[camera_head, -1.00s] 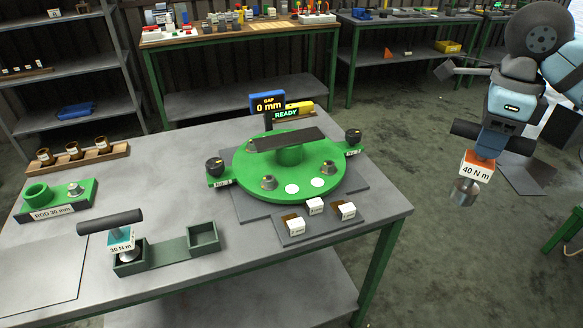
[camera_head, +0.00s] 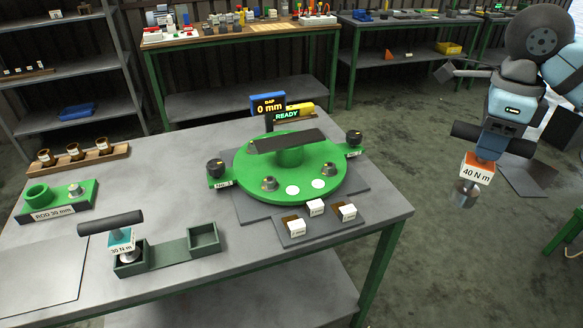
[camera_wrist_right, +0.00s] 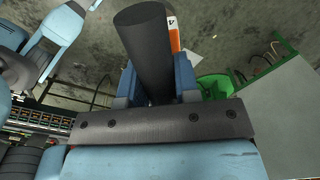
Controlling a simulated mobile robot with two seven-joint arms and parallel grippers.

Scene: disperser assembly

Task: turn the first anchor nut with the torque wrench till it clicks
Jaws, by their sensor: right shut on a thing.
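My right gripper (camera_head: 487,146) is shut on the 40 N m torque wrench (camera_head: 476,172), which has an orange and white label and a metal socket pointing down. It hangs in the air to the right of the table, apart from it. In the right wrist view the wrench's dark handle (camera_wrist_right: 146,45) stands between the fingers. The green round base (camera_head: 291,183) sits on the table with a dark bar across its hub. Nuts on it show at the front left (camera_head: 269,183) and right (camera_head: 331,168). My left gripper is not in view.
A 30 N m wrench (camera_head: 121,240) stands in a dark green holder (camera_head: 203,237), whose other compartment is empty. A green rod block (camera_head: 50,203) and a wooden rack (camera_head: 80,162) are at the left. White-labelled blocks (camera_head: 316,207) lie before the base. The display reads 0 mm, READY.

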